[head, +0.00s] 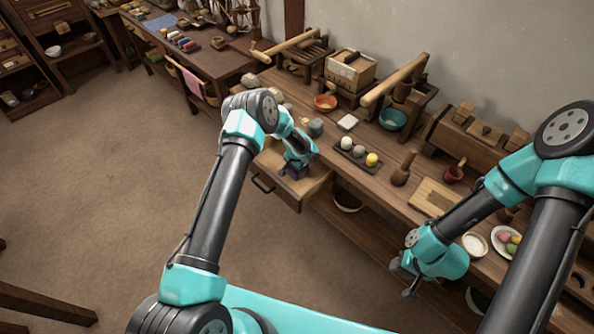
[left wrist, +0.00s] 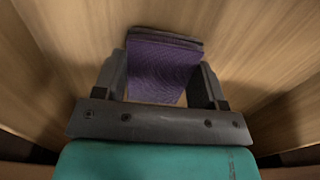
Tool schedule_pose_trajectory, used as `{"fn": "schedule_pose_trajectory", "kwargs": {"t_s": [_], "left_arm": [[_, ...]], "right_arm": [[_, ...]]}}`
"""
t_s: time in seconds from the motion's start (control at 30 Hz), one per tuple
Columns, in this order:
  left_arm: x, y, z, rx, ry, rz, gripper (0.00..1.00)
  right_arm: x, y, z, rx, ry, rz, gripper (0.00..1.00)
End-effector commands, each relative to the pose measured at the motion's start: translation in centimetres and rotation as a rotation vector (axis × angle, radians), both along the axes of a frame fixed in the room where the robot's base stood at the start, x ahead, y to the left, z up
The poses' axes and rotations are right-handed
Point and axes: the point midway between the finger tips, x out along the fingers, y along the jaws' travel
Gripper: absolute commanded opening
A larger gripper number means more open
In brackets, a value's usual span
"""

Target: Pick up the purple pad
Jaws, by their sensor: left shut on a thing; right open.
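The purple pad (left wrist: 162,68) is between the two fingers of my left gripper (left wrist: 162,85) in the left wrist view, with wood of the drawer around it. In the head view my left gripper (head: 294,172) reaches down into an open wooden drawer (head: 315,187), and only a small dark purple bit of the pad shows there. My left gripper is shut on the pad. I cannot tell whether the pad touches the drawer floor. My right gripper (head: 401,279) is open and empty, in front of the bench at the right.
The bench (head: 333,158) above the drawer holds a dark tray (head: 357,154) with several balls, a teal bowl (head: 392,119), an orange bowl (head: 325,103) and a wooden pestle-like piece (head: 403,170). A plate (head: 506,242) lies at the right.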

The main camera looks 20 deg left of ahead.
Motion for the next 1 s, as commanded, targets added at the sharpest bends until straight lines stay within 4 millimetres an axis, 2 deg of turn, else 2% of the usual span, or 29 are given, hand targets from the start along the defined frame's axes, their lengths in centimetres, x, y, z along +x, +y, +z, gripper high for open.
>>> {"fn": "schedule_pose_trajectory", "kwargs": {"t_s": [0.17, 0.27, 0.8, 1.0], "left_arm": [[0.1, 0.0, 1.3, 0.0, -0.001, -0.001, 0.42], [0.1, 0.0, 2.8, 0.0, -0.004, -0.001, 0.42], [0.1, 0.0, 15.1, 0.0, -0.004, 0.0, 0.42], [0.0, 0.0, 17.4, 0.001, 0.0, 0.0, 0.42]], "right_arm": [[0.0, 0.0, 0.0, 0.0, 0.0, 0.0, 0.43], [0.0, 0.0, 0.0, 0.0, 0.0, 0.0, 0.43], [0.0, 0.0, 0.0, 0.0, 0.0, 0.0, 0.43], [0.0, 0.0, 0.0, 0.0, 0.0, 0.0, 0.43]]}}
